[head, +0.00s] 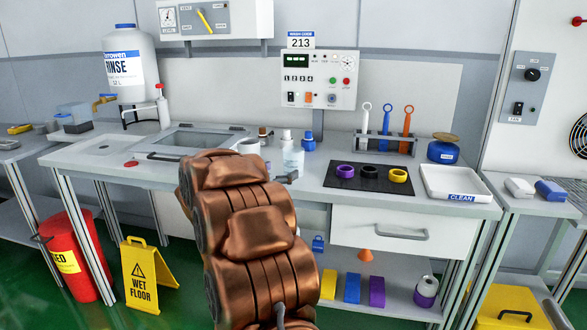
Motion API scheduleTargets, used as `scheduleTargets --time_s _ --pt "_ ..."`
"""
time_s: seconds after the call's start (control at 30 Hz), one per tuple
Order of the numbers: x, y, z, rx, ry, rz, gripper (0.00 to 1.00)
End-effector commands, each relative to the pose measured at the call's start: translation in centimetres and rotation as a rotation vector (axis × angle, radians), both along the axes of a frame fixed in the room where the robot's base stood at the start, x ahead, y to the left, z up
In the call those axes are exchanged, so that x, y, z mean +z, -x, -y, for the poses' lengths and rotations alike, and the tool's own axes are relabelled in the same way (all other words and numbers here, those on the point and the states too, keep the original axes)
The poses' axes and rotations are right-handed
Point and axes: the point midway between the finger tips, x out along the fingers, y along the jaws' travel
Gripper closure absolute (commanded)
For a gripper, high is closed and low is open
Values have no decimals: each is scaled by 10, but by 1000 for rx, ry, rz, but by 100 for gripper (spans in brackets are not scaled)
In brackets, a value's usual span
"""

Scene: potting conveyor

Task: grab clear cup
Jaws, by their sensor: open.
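A clear cup (293,161) stands on the white counter near the middle, just right of the top of my copper arm. It looks upright, with its lower part partly covered. Most of my gripper (286,178) is hidden behind my arm. Only a small grey part of it shows, close to the base of the cup. I cannot tell whether it touches the cup.
White-capped and blue-capped bottles (308,141) stand close behind the cup, with a white round container (249,146) to the left. A sink (200,139) lies further left. A black mat (345,184) with three rings and a white tray (430,190) lie right.

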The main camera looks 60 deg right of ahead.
Motion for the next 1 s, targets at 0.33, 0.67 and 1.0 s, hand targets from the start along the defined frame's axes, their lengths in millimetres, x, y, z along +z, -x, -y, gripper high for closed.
scheduleTargets --time_s 0.33,0.67,1.0 --pt "-4 2 29 1 1 -1 6" --pt "-6 4 62 3 -1 0 6" --pt "-6 3 65 4 -1 0 9"
